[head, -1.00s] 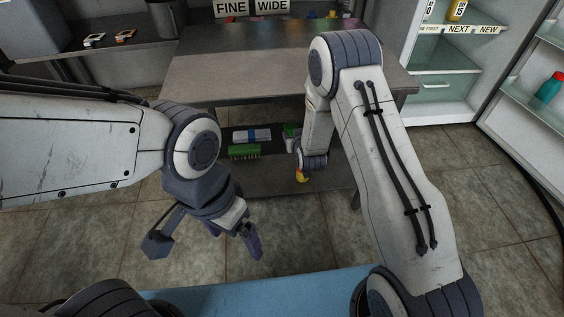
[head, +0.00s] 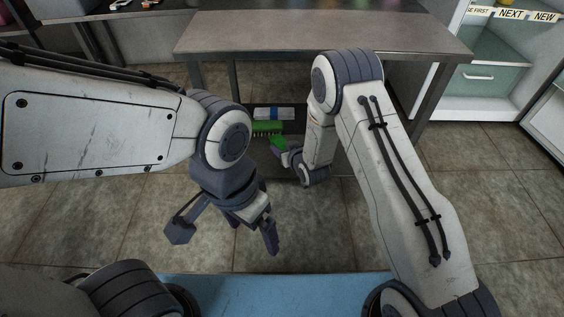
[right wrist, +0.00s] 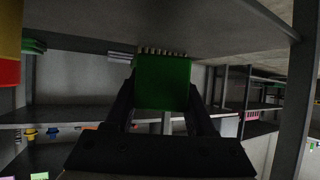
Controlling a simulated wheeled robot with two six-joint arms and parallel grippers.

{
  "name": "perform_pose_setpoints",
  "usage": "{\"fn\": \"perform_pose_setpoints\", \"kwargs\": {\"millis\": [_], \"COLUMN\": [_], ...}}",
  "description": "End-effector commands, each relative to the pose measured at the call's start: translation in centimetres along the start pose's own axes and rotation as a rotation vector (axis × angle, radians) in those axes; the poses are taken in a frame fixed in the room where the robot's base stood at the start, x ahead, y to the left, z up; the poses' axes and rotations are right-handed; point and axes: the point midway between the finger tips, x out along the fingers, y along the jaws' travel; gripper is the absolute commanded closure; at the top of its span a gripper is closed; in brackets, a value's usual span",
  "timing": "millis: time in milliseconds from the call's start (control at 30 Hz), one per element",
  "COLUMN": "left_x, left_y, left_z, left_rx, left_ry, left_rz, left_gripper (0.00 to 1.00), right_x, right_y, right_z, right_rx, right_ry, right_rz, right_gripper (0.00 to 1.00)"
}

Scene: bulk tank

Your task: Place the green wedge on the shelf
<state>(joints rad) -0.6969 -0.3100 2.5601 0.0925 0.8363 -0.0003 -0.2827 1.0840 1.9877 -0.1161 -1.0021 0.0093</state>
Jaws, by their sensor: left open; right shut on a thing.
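The green wedge (head: 279,143) is in my right gripper (head: 287,150), at the front of the low dark shelf (head: 297,127) under the steel table. In the right wrist view the green wedge (right wrist: 162,84) sits between the two dark fingers, close to a broad grey surface (right wrist: 225,22) at the top of the picture. I cannot tell whether it touches that surface. My right forearm and wrist hide part of the shelf in the head view. My left gripper (head: 222,243) is open and empty above the floor, well in front of the table.
A green brush (head: 267,128) and a white and blue item (head: 270,113) lie on the shelf behind the wedge. A red and yellow thing (right wrist: 9,50) shows at the left edge of the right wrist view. The steel tabletop (head: 300,38) overhangs the shelf.

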Motion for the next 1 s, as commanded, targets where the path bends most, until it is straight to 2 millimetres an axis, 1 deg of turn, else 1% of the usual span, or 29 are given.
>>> {"fn": "perform_pose_setpoints", "kwargs": {"millis": [33,167,433,500,733,867,900,933,967,1000], "left_x": [0.5,0.9,4.0,4.2,3.9,4.1,4.0,4.0,4.0,4.0], "left_y": [0.0,-0.1,-0.3,-0.3,-0.3,-0.3,-0.3,-0.3,-0.3,-0.3], "left_z": [0.0,0.0,0.2,0.2,0.2,0.2,0.2,0.2,0.2,0.2], "left_rx": [0.0,0.0,0.0,0.0,0.0,0.0,0.0,0.0,0.0,0.0], "left_ry": [0.0,0.0,0.0,0.0,0.0,0.0,0.0,0.0,0.0,0.0], "left_rz": [0.0,0.0,0.0,0.0,0.0,0.0,0.0,0.0,0.0,0.0], "left_gripper": [0.06,0.06,0.06,0.06,0.06,0.06,0.06,0.06,0.06,0.06], "right_x": [0.2,0.5,2.2,2.3,2.1,2.3,2.3,2.3,2.3,2.3], "right_y": [-0.5,-0.8,-0.7,-0.7,-0.7,-0.7,-0.7,-0.7,-0.7,-0.7], "right_z": [0.3,0.7,3.9,4.0,3.8,4.2,4.1,4.1,4.1,4.1], "right_rx": [-0.001,0.0,0.0,0.0,0.0,0.0,0.0,0.0,0.0,0.0], "right_ry": [0.002,0.001,0.0,0.001,0.001,0.0,0.0,0.0,0.0,0.0], "right_rz": [-0.001,0.001,0.001,0.001,0.001,0.001,0.001,0.001,0.001,0.001], "right_gripper": [1.0,1.0,1.0,1.0,1.0,1.0,0.34,0.22,0.15,0.15]}}
